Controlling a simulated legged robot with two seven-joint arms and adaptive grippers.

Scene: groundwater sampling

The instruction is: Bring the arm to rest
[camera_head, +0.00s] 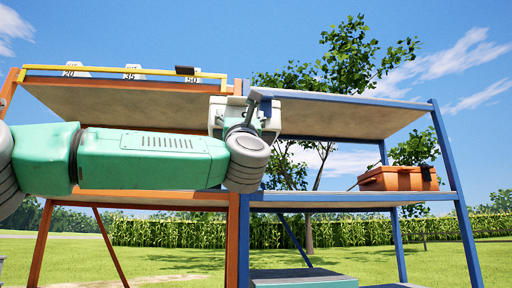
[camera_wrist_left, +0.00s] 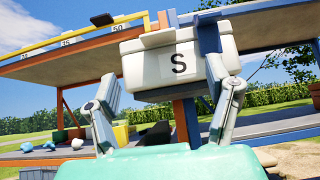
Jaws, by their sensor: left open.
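My left arm comes in from the left in the head view, and its gripper (camera_head: 252,108) is raised at the shelf edge where the orange and blue racks meet. In the left wrist view the gripper's two fingers (camera_wrist_left: 165,92) are spread apart. A white box marked "S" (camera_wrist_left: 180,64) is at the shelf edge ahead, between the fingers in the picture. I cannot tell whether the fingers touch it. In the head view the box is mostly hidden behind the wrist. My right gripper is not in view.
The orange rack (camera_head: 235,240) stands left and the blue rack (camera_head: 452,165) right. A yellow rail (camera_head: 120,69) with numbered marks runs along the orange rack's top. An orange case (camera_head: 398,179) sits on the blue rack's shelf. Small items, including a yellow one (camera_wrist_left: 121,133), are on the lower orange-rack shelf.

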